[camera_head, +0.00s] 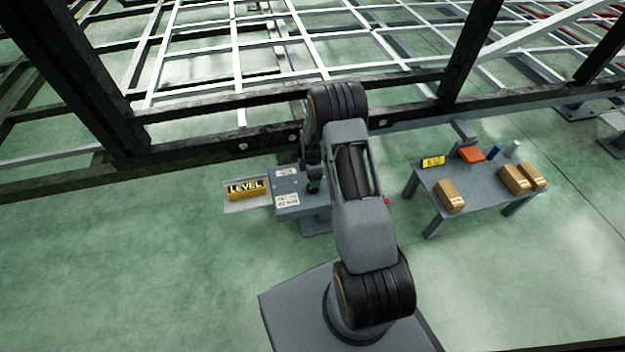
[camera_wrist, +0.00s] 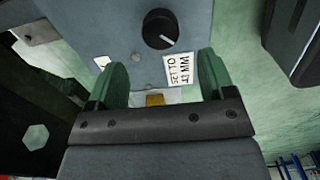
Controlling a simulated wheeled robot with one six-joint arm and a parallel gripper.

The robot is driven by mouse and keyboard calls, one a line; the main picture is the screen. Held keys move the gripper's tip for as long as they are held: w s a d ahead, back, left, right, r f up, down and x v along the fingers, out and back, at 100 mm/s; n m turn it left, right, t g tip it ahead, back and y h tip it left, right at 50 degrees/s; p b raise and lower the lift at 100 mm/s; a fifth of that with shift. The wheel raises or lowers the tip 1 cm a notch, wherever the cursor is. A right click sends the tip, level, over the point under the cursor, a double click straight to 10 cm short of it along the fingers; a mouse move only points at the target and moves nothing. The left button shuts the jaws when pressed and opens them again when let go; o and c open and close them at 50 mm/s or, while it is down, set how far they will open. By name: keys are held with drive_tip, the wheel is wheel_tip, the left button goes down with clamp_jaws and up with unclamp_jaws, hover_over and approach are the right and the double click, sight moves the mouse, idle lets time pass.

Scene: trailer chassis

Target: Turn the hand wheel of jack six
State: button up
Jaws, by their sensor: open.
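The jack (camera_head: 288,202) is a blue-grey box with a "SIX" label and a second white label, left of my arm in the head view. In the wrist view its grey face (camera_wrist: 110,25) carries a round black hand wheel (camera_wrist: 160,29) with a white pointer line. A white label (camera_wrist: 178,69), seeming to read "SET TO" and a figure in MM that I cannot read surely, sits beside it. My gripper (camera_wrist: 163,77) is open with green fingertips apart. The wheel lies ahead of the fingertips, roughly centred between them; nothing is held. In the head view my arm hides most of the gripper and the wheel.
A yellow "LEVEL" piece (camera_head: 247,187) sits on a plate left of the jack. A dark chassis beam (camera_head: 220,152) runs just behind. A grey table (camera_head: 480,191) with boxes (camera_head: 450,196) stands to the right. The green floor at front left is clear.

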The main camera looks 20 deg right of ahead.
wheel_tip(320, 180, up, 6)
drive_tip(key=p, duration=0.1)
drive_tip(key=shift+r+p, duration=0.25)
drive_tip(key=shift+p, duration=0.1)
idle(0.3)
drive_tip(key=s+a+r+m+t+p, duration=0.15)
drive_tip(key=r+p, duration=0.35)
drive_tip(key=r, duration=0.6)
drive_tip(key=s+a+r+m+p, duration=0.25)
drive_tip(key=r+p, duration=0.25)
drive_tip(key=r, duration=0.6)
drive_tip(key=s+a+r+m+p, duration=0.25)
drive_tip(key=r+p, duration=0.25)
drive_tip(key=r, duration=0.7)
drive_tip(key=s+a+r+m+t+p, duration=0.1)
drive_tip(key=s+a+r+m+p, duration=0.1)
drive_tip(key=s+r+m+p, duration=0.2)
drive_tip(key=s+a+r+m+t+p, duration=0.1)
drive_tip(key=s+r+m+p, duration=0.4)
drive_tip(key=s+r+p, duration=0.6)
wheel_tip(320, 180, up, 9)
drive_tip(key=shift+s+a+f, duration=0.1)
drive_tip(key=shift+s+a, duration=0.25)
drive_tip(key=shift+a, duration=0.35)
